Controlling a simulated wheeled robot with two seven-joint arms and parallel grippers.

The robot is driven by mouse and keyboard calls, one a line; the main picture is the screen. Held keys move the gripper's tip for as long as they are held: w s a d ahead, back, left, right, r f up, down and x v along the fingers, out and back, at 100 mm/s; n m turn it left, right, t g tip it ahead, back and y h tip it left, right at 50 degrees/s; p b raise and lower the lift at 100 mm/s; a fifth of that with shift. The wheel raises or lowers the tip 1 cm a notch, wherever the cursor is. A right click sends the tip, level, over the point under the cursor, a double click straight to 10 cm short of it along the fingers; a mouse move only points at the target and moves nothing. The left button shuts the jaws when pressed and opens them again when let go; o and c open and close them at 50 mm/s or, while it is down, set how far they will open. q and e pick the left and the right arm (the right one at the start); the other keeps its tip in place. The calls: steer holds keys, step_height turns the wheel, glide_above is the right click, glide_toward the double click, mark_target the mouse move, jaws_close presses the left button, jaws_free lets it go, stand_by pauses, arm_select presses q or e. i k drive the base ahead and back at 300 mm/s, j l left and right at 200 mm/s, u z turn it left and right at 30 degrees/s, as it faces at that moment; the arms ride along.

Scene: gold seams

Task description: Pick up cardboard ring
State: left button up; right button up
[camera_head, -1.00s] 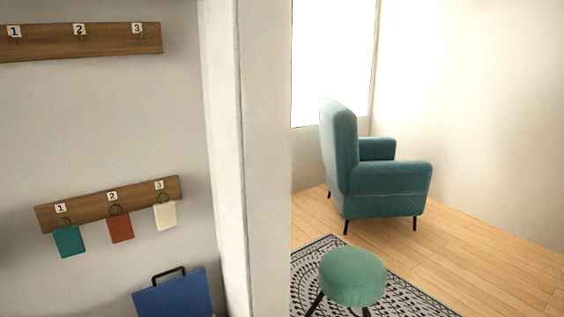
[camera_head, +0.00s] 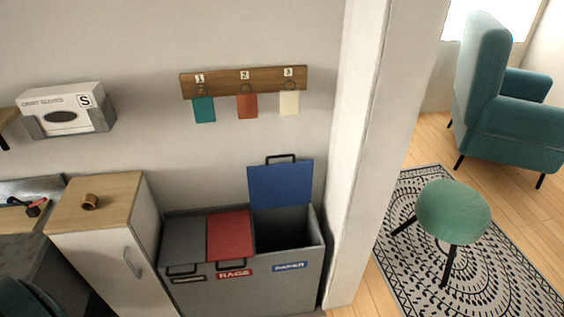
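A small brown ring (camera_head: 90,202), which looks like the cardboard ring, sits on the wooden top of a white cabinet (camera_head: 127,195) at the left. Nothing is touching it. Neither of my grippers shows in the head view.
Right of the cabinet stands a grey bin unit (camera_head: 296,267) with grey and red lids shut and a blue lid (camera_head: 281,185) raised. A workbench with tools (camera_head: 37,207) lies left of the cabinet. A wall column (camera_head: 372,150) and green stool (camera_head: 453,211) stand at the right.

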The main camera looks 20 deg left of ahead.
mark_target(89, 202)
steer(key=u, duration=2.15)
steer(key=i+l+u, duration=0.2)
steer(key=i+l, duration=0.15)
steer(key=l, duration=0.3)
steer(key=i+l+u, duration=0.1)
steer(key=l, duration=0.25)
steer(key=i+l+u, duration=0.1)
steer(key=l, duration=0.25)
steer(key=i+l+u, duration=0.1)
steer(key=i+l, duration=0.15)
steer(key=l, duration=0.15)
